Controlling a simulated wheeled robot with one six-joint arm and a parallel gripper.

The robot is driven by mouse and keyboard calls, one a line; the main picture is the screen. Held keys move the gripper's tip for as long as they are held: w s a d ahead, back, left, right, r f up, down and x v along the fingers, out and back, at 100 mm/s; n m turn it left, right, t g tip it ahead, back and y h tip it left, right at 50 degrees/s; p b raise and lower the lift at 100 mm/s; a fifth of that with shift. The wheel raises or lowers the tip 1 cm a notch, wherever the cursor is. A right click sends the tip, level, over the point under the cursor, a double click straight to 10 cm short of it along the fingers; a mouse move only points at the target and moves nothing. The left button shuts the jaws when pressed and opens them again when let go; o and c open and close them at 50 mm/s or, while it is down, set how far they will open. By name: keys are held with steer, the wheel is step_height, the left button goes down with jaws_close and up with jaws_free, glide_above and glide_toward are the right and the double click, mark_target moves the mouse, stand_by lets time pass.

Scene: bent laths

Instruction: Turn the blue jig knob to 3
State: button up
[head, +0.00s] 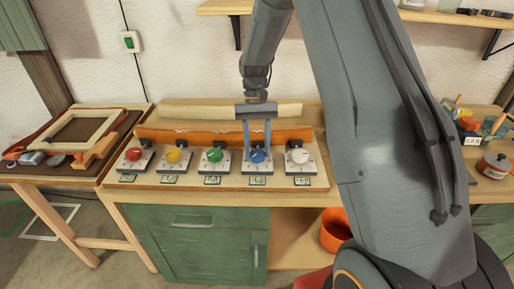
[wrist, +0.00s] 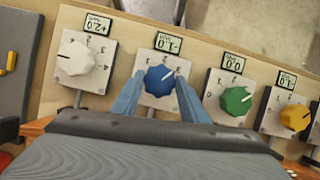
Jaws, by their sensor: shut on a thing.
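The blue jig knob (wrist: 159,80) sits on a white dial plate, fourth from the left in the head view (head: 257,156). My gripper (wrist: 160,105) is shut on it, one blue finger on each side. In the head view my gripper (head: 257,146) comes down on the knob from above and behind. The knob's white pointer line aims to the upper right in the wrist view, close to a printed mark; I cannot read that number surely. The blue knob's small display (wrist: 167,43) appears upside down there and seems to read -1.0.
A white knob (wrist: 75,60) and a green knob (wrist: 236,101) flank the blue one closely. Yellow (head: 173,155) and red (head: 133,154) knobs stand farther left. An orange lath (head: 190,136) runs behind the row. A side table (head: 120,142) holds a wooden frame.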

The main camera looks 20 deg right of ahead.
steer(key=shift+d+m, duration=0.1)
steer(key=shift+m, duration=0.5)
steer(key=shift+y, duration=0.3)
steer(key=o, duration=1)
steer(key=shift+o, duration=0.2)
steer(key=b+v, duration=0.2)
steer(key=v, duration=0.5)
steer(key=shift+r+b, duration=0.3)
steer(key=shift+r, duration=0.1)
